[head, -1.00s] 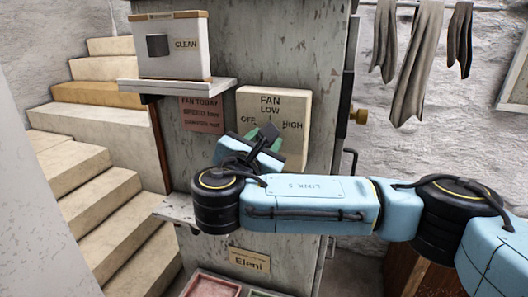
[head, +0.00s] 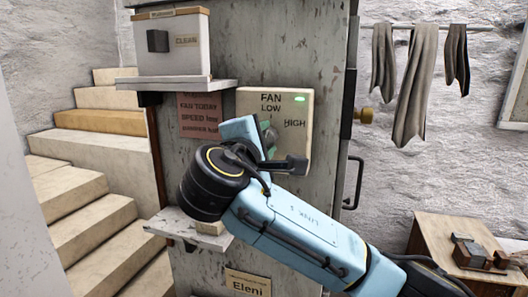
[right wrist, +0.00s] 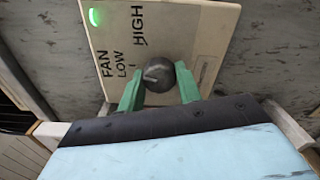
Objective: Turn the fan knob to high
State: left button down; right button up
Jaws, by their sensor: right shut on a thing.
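The pale fan panel (head: 300,160) is fixed to the grey cabinet, with FAN, LOW and HIGH readable; the OFF side is hidden behind my gripper. A green light (head: 299,98) glows in its upper right corner. My right gripper (head: 268,140) is at the panel. In the right wrist view, its green fingers (right wrist: 158,90) are shut on the round dark knob (right wrist: 158,72), one on each side. The light also glows there (right wrist: 96,16). A pale mark shows on the knob, but I cannot tell exactly which label it faces. My left gripper is not in view.
A red notice (head: 199,116) hangs left of the panel. A CLEAN box (head: 180,55) stands on a shelf (head: 177,85) above it. A lower shelf (head: 180,226) is beside my arm. Stairs are left, hanging cloths (head: 418,75) and a wooden table (head: 430,240) right.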

jog(key=shift+m+b, duration=2.2)
jog(key=shift+m, duration=2.3)
jog(key=o, duration=1)
jog(key=shift+r, duration=0.1)
